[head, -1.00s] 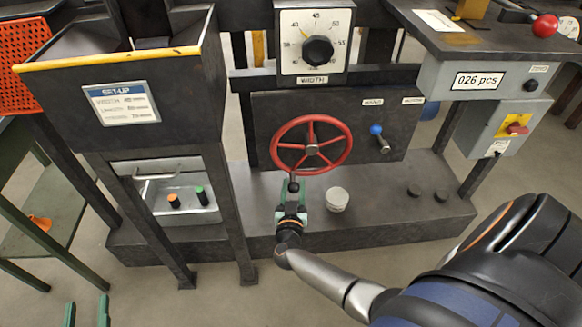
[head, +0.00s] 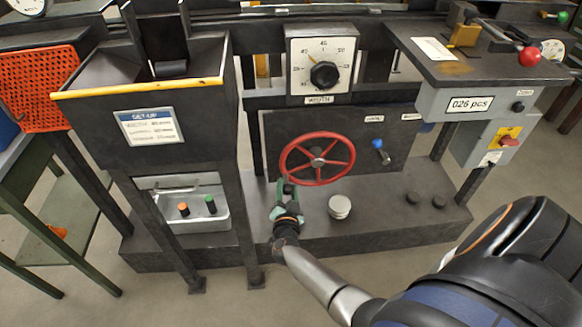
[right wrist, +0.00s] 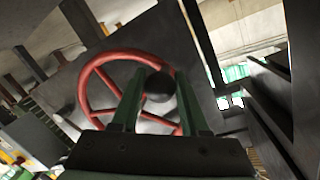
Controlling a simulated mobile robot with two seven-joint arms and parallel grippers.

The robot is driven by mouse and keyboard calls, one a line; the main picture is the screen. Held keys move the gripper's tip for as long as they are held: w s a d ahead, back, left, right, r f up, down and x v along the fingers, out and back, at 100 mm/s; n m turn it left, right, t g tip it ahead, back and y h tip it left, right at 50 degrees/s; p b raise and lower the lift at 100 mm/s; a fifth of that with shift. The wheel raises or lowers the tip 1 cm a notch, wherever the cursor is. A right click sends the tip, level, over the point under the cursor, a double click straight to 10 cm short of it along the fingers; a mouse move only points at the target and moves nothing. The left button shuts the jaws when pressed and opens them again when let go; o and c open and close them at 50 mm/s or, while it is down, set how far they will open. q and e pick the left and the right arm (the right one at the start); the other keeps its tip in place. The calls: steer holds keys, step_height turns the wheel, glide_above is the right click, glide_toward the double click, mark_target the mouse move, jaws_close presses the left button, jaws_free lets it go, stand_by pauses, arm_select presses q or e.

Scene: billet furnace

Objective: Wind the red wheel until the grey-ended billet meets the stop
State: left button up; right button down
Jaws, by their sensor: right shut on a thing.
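The red wheel (head: 345,173) is on a dark front panel, below the width dial (head: 324,75); it also shows in the right wrist view (right wrist: 85,98). My right gripper (head: 286,190) is at the wheel's lower left rim. Its green fingers are shut on the wheel's dark round knob (right wrist: 160,86), which lies between the fingertips in the right wrist view. My left gripper is not in view.
A pale round tin-like piece (head: 339,207) stands on the dark base ledge right of my gripper. A blue-knobbed lever (head: 378,145) is right of the wheel. A yellow-edged hopper (head: 170,95) stands left, above a pale tray with orange-topped and green-topped pieces.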

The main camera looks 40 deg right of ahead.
mark_target(283, 171)
steer(key=shift+w+a+r+m+y+p, duration=0.15)
steer(key=shift+r+m+p, duration=0.25)
steer(key=shift+r, duration=0.1)
steer(key=shift+w+a+r+m+y+p, duration=0.1)
steer(key=shift+a+r+m+p, duration=0.15)
steer(key=shift+r+m, duration=0.2)
steer(key=shift+w+a+r+m+y+p, duration=0.15)
steer(key=shift+r+m+p, duration=0.2)
steer(key=shift+r, duration=0.2)
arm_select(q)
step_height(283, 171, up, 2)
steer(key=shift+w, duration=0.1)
arm_select(e)
steer(key=shift+r, duration=0.2)
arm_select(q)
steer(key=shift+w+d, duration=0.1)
arm_select(e)
steer(key=shift+c, duration=2.2)
jaws_free()
steer(key=shift+d+m, duration=0.1)
steer(key=shift+m, duration=0.2)
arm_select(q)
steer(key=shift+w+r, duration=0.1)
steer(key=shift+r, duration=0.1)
arm_select(e)
steer(key=shift+s+f, duration=0.1)
steer(key=shift+s, duration=0.15)
